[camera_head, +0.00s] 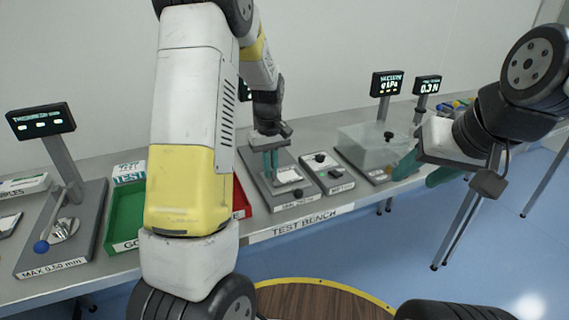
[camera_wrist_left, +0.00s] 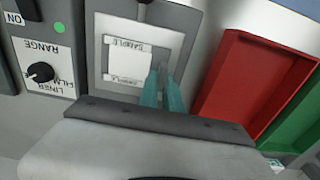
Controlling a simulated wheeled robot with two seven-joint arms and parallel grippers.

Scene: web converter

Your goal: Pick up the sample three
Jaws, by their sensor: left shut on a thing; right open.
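The sample (camera_head: 288,175) is a small white card on a grey test fixture (camera_head: 262,186) at the middle of the bench. In the left wrist view the sample (camera_wrist_left: 128,62) shows upside-down "SAMPLE" lettering; I cannot read its number. My left gripper (camera_head: 271,163) reaches down over the fixture. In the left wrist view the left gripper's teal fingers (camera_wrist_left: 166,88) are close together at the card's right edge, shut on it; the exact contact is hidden. My right gripper (camera_head: 422,174) is open and empty, off the bench's front edge at the right.
A green tray (camera_head: 122,228) and a red tray (camera_head: 240,200) lie left of the fixture. A control box with knobs (camera_head: 327,174) and a clear-lidded chamber (camera_head: 365,146) stand to its right. A gauge with a blue-knobbed lever (camera_head: 41,246) is far left.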

